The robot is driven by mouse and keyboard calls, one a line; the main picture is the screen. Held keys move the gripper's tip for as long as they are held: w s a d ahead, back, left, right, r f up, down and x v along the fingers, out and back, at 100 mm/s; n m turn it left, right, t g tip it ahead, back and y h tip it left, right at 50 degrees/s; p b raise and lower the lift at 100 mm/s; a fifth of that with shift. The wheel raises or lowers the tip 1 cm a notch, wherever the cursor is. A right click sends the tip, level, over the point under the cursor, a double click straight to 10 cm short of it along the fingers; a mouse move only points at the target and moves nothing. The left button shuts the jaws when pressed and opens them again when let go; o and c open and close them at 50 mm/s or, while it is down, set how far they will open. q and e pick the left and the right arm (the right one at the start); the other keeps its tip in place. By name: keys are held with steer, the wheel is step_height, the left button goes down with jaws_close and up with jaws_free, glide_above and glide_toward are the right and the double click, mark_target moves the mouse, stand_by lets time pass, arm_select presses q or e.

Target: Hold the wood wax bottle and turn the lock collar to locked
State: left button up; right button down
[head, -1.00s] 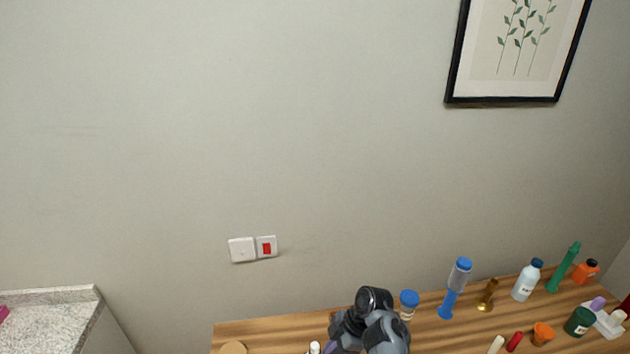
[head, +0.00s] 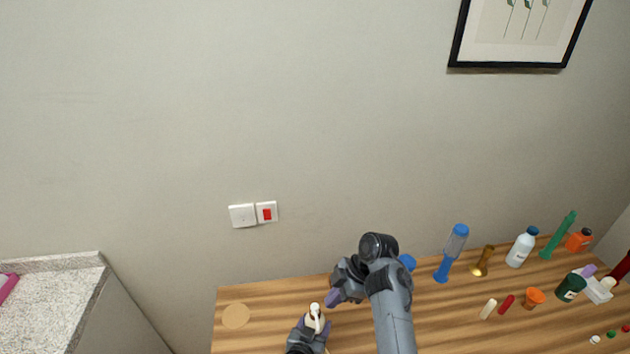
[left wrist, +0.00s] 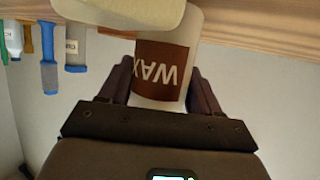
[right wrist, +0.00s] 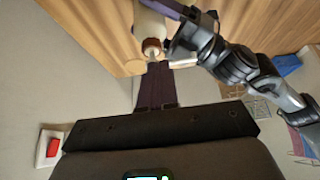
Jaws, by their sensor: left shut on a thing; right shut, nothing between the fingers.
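The wood wax bottle (head: 315,314) is pale and stands out near the front of the table in the head view. My left gripper (head: 312,328) is shut on it. In the left wrist view the bottle's brown label (left wrist: 162,66) reads WAX upside down between the fingers (left wrist: 162,90). My right gripper (head: 333,298) is shut and empty, to the right of the bottle's top. In the right wrist view its closed fingers (right wrist: 157,86) point at the bottle's brown ringed end (right wrist: 152,46), apparently just short of it. The collar's setting cannot be read.
A round tan disc (head: 236,316) lies on the wooden table (head: 265,301) at left. A blue lid (head: 408,262) sits behind my right arm.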

stand_by(0.3)
arm_select(q)
steer(key=o, duration=1.3)
steer(key=shift+c, duration=0.2)
steer(key=shift+s, duration=0.1)
